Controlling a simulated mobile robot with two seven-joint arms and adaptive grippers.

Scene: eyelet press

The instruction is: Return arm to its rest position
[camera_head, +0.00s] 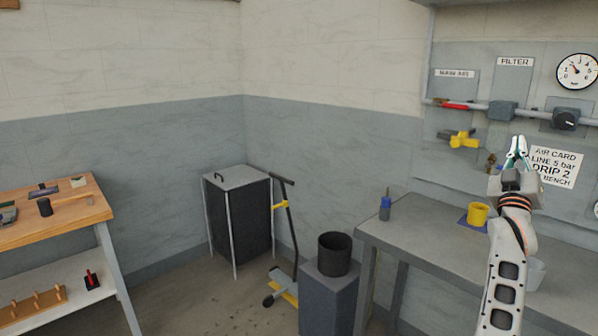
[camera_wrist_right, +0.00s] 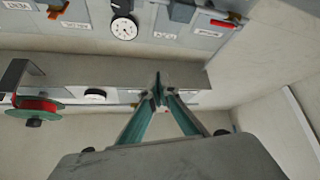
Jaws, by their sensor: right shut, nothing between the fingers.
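My right arm (camera_head: 506,262) reaches up over the right side of the grey bench in the head view. Its right gripper (camera_head: 519,142) points upward in front of the wall panel, just left of the air card (camera_head: 556,166). In the right wrist view the gripper's fingertips (camera_wrist_right: 158,88) meet, with nothing held between them. That view looks toward a grey shelf edge (camera_wrist_right: 105,68) and the panel, which appear beyond the fingers. My left gripper does not show in either view.
The grey bench (camera_head: 425,235) holds a yellow cup (camera_head: 478,213) and a blue bottle (camera_head: 385,208). Pipes with a red lever (camera_head: 455,106) and a gauge (camera_head: 577,71) are on the wall. A black bin (camera_head: 334,254) stands left of the bench. A wooden workbench (camera_head: 50,228) is far left.

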